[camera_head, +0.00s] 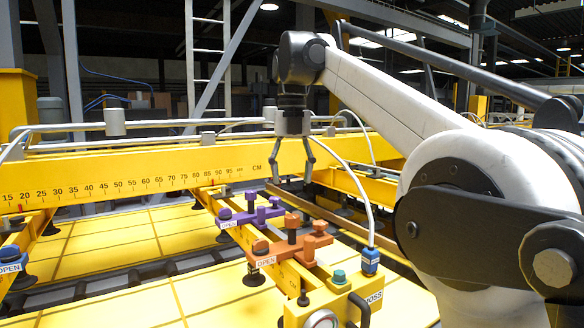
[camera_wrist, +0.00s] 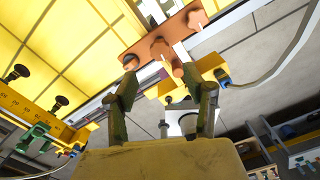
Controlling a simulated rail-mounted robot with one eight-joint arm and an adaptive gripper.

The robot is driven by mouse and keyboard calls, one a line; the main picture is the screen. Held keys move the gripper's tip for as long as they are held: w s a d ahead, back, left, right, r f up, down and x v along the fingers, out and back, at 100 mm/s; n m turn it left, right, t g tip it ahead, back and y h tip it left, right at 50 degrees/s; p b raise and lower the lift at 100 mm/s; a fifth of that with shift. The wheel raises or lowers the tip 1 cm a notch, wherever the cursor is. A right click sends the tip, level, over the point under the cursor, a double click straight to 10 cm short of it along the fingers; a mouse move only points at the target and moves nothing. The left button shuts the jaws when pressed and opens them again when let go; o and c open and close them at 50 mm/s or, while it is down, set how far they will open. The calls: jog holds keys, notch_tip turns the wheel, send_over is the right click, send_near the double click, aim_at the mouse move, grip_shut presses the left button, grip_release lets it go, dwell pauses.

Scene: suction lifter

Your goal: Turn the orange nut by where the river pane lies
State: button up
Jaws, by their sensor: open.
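An orange valve block (camera_head: 285,246) with several upright knobs sits on a yellow cross-arm of the lifter, beside an "OPEN" label. Its round left knob (camera_head: 261,247) and a taller middle post (camera_head: 292,224) show; I cannot tell which part is the nut. The orange block also shows in the wrist view (camera_wrist: 178,32), beyond my fingertips. My gripper (camera_head: 292,180) points down, open and empty, above and behind the orange and purple blocks. Its two fingers also show apart in the wrist view (camera_wrist: 168,85). Yellow panes (camera_head: 215,292) lie below; no river label is readable.
A purple block (camera_head: 250,214) sits just behind the orange one. A blue fitting (camera_head: 370,260) with a white hose stands to the right, above a "MOSS" label (camera_head: 375,298). A yellow beam with a centimetre scale (camera_head: 130,180) spans the back.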

jog(key=shift+r, duration=0.85)
jog(key=s+d+f+m+t, duration=0.2)
jog(key=s+d+f+m, duration=0.5)
jog(key=s+m, duration=0.4)
jog(key=s+d+f+m+t, duration=0.3)
jog(key=s+d+f+m, duration=0.4)
jog(key=m, duration=0.6)
jog(key=s+d+f+m+t, duration=0.1)
jog(key=s+d+f+m, duration=0.2)
jog(key=s+f+m, duration=0.45)
jog(key=s+d+f+m+t, duration=0.1)
jog(key=s+d+f+m, duration=0.2)
jog(key=s+f+m, duration=0.45)
notch_tip(320, 180, down, 14)
jog(key=n+b, duration=0.1)
jog(key=b, duration=1.1)
jog(key=shift+r+n, duration=0.25)
jog(key=shift+n, duration=0.05)
jog(key=shift+w, duration=0.1)
